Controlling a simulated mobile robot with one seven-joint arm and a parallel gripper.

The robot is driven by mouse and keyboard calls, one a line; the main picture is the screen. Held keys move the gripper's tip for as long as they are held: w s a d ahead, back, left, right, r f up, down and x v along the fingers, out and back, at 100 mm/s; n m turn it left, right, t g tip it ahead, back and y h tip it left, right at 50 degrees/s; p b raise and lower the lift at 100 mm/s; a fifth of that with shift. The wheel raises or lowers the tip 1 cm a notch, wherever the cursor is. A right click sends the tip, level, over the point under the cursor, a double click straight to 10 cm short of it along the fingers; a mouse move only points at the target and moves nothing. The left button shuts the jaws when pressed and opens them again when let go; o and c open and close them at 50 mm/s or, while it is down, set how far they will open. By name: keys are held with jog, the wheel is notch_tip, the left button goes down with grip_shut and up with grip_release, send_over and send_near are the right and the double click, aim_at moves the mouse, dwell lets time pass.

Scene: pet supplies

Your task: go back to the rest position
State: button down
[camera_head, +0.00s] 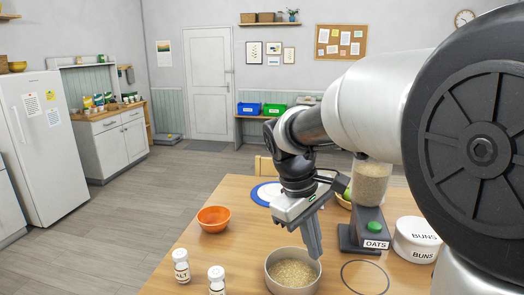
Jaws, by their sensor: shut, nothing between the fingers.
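My gripper (312,240) points down over the table, at the right rim of a grey bowl (292,272) filled with grainy oats. Its fingers look shut together with nothing between them. From this view I cannot tell whether the fingertips touch the bowl or are just above or behind it. My arm reaches in from the right side and hides part of the table and the room behind it.
The wooden table (195,255) also holds an orange bowl (214,219), two white shakers (181,265), an oats dispenser (371,190) and a white buns tin (417,240). A dark ring (365,264) marks the tabletop. The floor to the left is open.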

jog(key=s+d+r+m+t+y, duration=0.1)
jog(key=s+m, duration=0.1)
jog(key=s, duration=0.3)
jog(key=s+d+r+m+t+y, duration=0.1)
jog(key=s+r+m+t, duration=0.1)
jog(key=s, duration=0.3)
jog(key=s+d+r+m+t+y+p, duration=0.1)
jog(key=s+m+t, duration=0.1)
jog(key=s+m, duration=0.2)
jog(key=shift+s+r, duration=0.15)
jog(key=shift+s, duration=0.75)
